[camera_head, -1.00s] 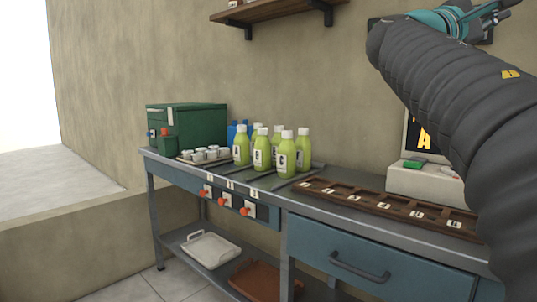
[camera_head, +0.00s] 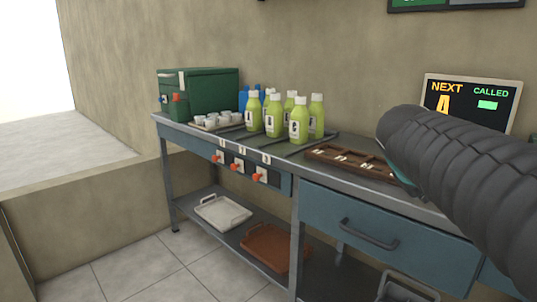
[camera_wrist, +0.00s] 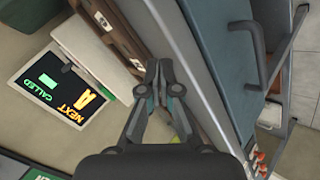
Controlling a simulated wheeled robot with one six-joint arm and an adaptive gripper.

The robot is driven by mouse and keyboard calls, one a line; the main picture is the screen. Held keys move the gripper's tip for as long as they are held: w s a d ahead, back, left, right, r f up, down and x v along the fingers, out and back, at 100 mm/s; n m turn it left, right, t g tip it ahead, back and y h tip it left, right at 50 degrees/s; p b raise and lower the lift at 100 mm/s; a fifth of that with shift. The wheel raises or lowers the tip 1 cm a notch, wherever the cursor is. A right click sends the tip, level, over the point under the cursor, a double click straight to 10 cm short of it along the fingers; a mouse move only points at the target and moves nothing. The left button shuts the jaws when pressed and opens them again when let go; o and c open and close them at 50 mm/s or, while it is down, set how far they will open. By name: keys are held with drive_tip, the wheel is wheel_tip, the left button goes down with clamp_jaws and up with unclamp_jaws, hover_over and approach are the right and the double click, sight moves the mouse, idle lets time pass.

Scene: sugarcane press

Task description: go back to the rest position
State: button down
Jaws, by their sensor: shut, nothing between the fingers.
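My gripper (camera_wrist: 159,75) shows in the wrist view with its fingers shut and nothing between them. It points down past the front part of the counter (camera_wrist: 198,75), near the brown slotted tray (camera_wrist: 112,42). I cannot tell its exact height above the counter. In the head view my dark ribbed arm comes in from the right and hides the gripper, apart from a bit of teal, and the right part of the counter (camera_head: 335,170).
Several green bottles (camera_head: 298,122) stand on the counter beside the brown slotted tray (camera_head: 340,157). A green machine (camera_head: 208,92) and white cups (camera_head: 224,119) stand further left. A screen (camera_head: 465,100) is behind my arm. A blue drawer (camera_head: 385,225) and lower trays (camera_head: 222,212) are below.

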drive_tip(key=s+a+f+m+y+p, duration=0.3)
drive_tip(key=s+a+f+y, duration=0.4)
drive_tip(key=s+a+f, duration=0.7)
drive_tip(key=shift+s+a+f+g, duration=0.25)
drive_tip(key=shift+s+a+g, duration=0.15)
drive_tip(key=shift+s, duration=1.3)
